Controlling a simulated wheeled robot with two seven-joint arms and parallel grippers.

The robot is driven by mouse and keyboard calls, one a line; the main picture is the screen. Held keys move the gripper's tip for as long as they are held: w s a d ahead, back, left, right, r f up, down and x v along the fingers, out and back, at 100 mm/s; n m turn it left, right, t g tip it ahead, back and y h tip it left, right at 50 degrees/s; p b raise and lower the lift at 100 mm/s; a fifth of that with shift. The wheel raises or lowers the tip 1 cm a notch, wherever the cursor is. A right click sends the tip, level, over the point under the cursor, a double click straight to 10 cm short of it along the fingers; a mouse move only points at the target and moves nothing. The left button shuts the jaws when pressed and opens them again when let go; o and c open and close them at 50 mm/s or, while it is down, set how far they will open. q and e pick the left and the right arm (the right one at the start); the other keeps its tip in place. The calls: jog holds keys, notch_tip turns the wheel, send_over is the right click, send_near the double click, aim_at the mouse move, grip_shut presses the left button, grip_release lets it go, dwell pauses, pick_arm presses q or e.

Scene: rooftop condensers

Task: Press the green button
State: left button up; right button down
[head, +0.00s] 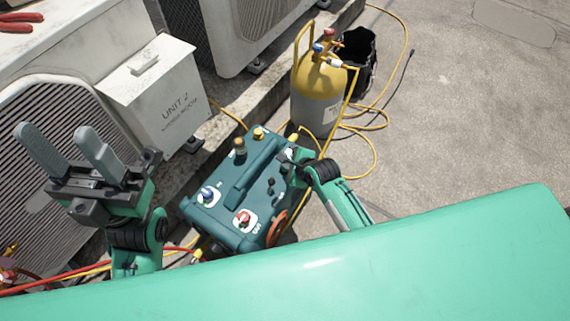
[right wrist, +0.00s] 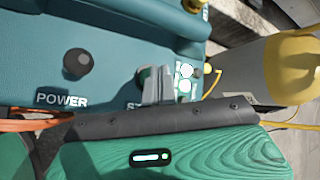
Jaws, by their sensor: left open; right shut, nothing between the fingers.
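The teal machine (head: 222,208) stands on the ground in the middle of the head view. In the right wrist view its panel (right wrist: 105,40) carries a partly hidden label starting "ST". Just above that label a bit of the green button (right wrist: 146,72) shows, mostly hidden behind the fingers of my right gripper (right wrist: 160,82). The fingers are shut and empty, right at the button; I cannot tell whether they touch it. In the head view my right gripper (head: 291,156) is at the machine's right side. My left gripper (head: 60,140) is open and empty, raised at the left, away from the machine.
A black POWER knob (right wrist: 77,63) sits left of the button. Blue (head: 208,195) and red (head: 244,218) valve knobs are on the machine's near end. A yellow-topped cylinder (head: 318,95) with hoses stands behind. The UNIT 2 box (head: 160,95) is at left.

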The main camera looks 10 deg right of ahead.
jog(key=shift+f, duration=0.2)
dwell(0.3)
jog(key=shift+r+p, duration=1.25)
jog(key=shift+p, duration=0.4)
